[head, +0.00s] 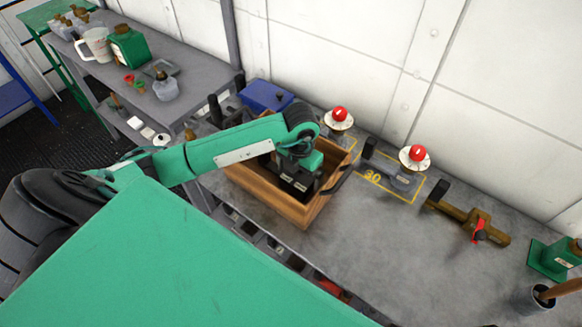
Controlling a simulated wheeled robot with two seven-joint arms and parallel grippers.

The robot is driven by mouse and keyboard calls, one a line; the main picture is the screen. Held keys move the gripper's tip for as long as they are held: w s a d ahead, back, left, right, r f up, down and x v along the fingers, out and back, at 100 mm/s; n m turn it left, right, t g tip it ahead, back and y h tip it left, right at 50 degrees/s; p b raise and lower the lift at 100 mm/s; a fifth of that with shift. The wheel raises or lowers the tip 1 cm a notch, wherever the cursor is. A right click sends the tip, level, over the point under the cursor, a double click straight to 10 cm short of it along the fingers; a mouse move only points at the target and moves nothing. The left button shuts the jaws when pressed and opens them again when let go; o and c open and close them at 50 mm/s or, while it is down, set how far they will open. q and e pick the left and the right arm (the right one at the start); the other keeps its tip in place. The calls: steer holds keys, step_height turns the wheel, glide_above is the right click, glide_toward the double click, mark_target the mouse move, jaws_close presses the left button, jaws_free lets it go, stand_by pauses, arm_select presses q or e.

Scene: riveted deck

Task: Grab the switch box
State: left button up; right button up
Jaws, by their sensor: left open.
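My left gripper (298,184) reaches down into a wooden crate (301,213) on the grey bench. Its jaws are open, but the fingertips are partly hidden by the gripper body and the crate walls. Dark shapes lie around it inside the crate, and I cannot tell which of them are contents. No thing is clearly readable as the switch box. Two red knobs on pale round plates, one (340,115) behind the crate and one (417,154) further right, stand near the wall. My right gripper is not in view.
A blue box (266,96) stands behind the crate. A brown valve-like piece (473,219) with a red part, a green stand (551,256) and a dark cup (537,299) are to the right. The bench front is clear. A side table (203,50) holds a jug.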

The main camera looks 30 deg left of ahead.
arm_select(q)
steer(key=c, duration=1.1)
steer(key=shift+r, duration=0.1)
